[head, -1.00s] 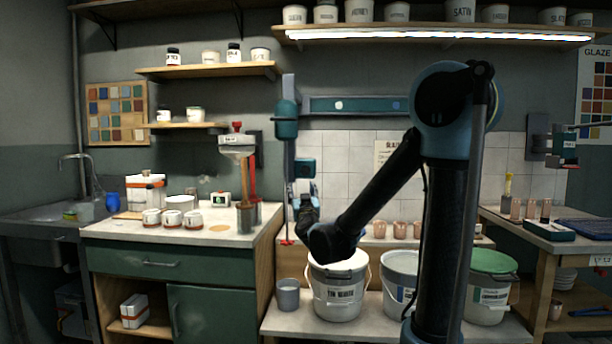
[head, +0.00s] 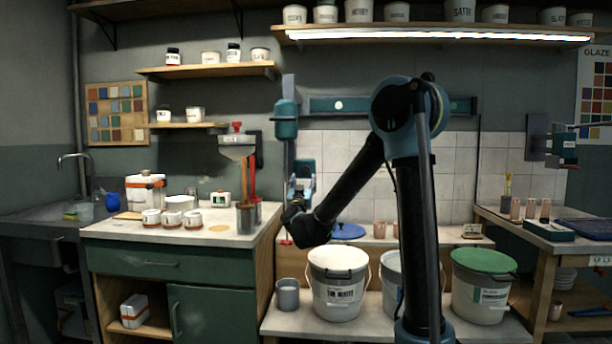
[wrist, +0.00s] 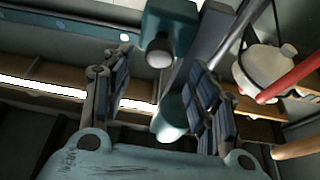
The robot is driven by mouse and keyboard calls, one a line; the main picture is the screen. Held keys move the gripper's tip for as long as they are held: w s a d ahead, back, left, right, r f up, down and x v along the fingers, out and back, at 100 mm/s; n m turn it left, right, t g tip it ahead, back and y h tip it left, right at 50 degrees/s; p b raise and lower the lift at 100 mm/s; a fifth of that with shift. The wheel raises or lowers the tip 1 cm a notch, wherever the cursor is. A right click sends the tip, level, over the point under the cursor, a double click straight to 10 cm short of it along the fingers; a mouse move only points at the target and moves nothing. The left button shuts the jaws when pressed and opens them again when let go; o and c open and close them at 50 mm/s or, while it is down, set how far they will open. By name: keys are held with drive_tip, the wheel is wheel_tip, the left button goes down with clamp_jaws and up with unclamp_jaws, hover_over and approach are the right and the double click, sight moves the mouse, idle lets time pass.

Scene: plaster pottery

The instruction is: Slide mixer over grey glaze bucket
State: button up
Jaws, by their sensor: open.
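The teal mixer (head: 286,120) hangs from a wall rail (head: 380,105) at its left end, with a long shaft down to a red tip. A small grey pail (head: 288,294) stands at the left.
A white-filled bucket (head: 338,284) and a green-topped bucket (head: 482,286) stand on the low shelf. A blue lid (head: 347,231) and copper cups lie on the ledge behind.

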sight(305, 173)
drive_tip(key=x, duration=0.8)
drive_tip(key=shift+w+r, duration=0.15)
drive_tip(key=shift+w, duration=0.2)
